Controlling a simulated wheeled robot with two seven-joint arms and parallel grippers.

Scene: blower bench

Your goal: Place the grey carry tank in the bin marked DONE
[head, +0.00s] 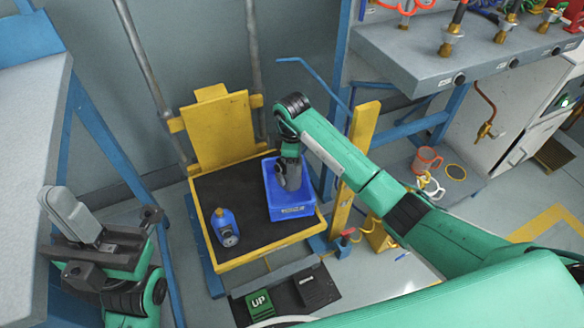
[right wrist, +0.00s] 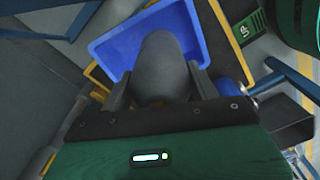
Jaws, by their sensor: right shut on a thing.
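The grey carry tank (right wrist: 162,65) is between the fingers of my right gripper (right wrist: 159,88), which is shut on it. In the head view the grey tank (head: 292,178) is upright or nearly so, within the outline of the blue bin (head: 289,213). I cannot tell whether its base touches the bin floor. The bin also shows around the tank in the right wrist view (right wrist: 108,47). My left gripper (head: 70,214) is at the far left, away from the bin; its finger gap is not clear.
The bin stands on a yellow-framed lift platform (head: 238,262) with a dark deck. A blue bottle-like canister (head: 225,228) stands on the deck to the left. A yellow post (head: 352,170) is close by the right arm. A pedal marked UP (head: 260,303) lies in front.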

